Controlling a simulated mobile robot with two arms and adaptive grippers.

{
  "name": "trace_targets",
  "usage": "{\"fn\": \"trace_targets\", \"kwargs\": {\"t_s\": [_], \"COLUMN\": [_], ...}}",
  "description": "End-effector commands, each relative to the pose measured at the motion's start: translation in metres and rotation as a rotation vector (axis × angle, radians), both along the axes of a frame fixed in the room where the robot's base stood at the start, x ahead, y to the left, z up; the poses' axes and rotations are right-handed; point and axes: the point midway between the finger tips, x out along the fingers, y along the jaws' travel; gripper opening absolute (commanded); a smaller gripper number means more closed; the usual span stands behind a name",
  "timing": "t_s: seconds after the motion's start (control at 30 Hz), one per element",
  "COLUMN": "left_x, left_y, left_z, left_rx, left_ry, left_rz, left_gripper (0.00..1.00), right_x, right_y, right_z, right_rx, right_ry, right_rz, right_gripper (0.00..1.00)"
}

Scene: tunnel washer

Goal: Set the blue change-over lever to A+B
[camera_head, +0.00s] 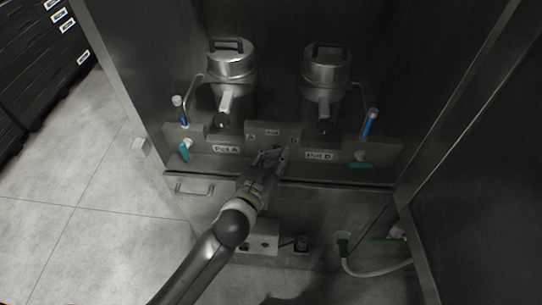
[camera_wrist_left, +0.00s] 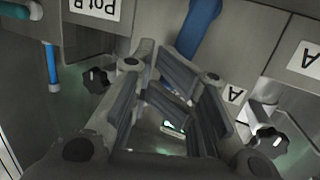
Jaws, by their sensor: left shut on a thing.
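The blue change-over lever (camera_wrist_left: 200,28) shows in the left wrist view, running from the top edge down to the fingers of my left gripper (camera_wrist_left: 182,92). The fingers are closed around its lower end, which they partly hide. In the head view my left gripper (camera_head: 272,160) is at the middle of the steel panel, between the Pot A label (camera_head: 226,149) and the Pot B label (camera_head: 319,155), and covers the lever. A small plate (camera_head: 271,132) stands just above the gripper; its text is too small to read. My right gripper is not in view.
Two steel pots, left (camera_head: 231,65) and right (camera_head: 327,72), stand behind the panel. Teal valve handles, left (camera_head: 184,152) and right (camera_head: 361,165), flank it. A drawer handle (camera_head: 194,189) is below left. A hose (camera_head: 365,273) lies lower right. Cabinet walls enclose both sides.

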Motion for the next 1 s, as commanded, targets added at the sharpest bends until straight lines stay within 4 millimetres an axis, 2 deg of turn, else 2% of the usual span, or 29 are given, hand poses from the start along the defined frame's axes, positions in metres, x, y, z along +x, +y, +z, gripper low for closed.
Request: {"fn": "trace_targets", "kwargs": {"t_s": [0.43,1.0], "left_x": [-0.004,-0.078], "left_y": [-0.003,0.024], "left_z": [0.002,0.013], "left_rx": [0.000,0.000], "left_ry": [0.000,0.003], "left_rz": [0.000,0.000], "left_gripper": [0.00,0.00], "right_x": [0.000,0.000], "right_y": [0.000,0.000], "right_z": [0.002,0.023], "right_rx": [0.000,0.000], "right_ry": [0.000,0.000], "right_rz": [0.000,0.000], "right_gripper": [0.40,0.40]}}
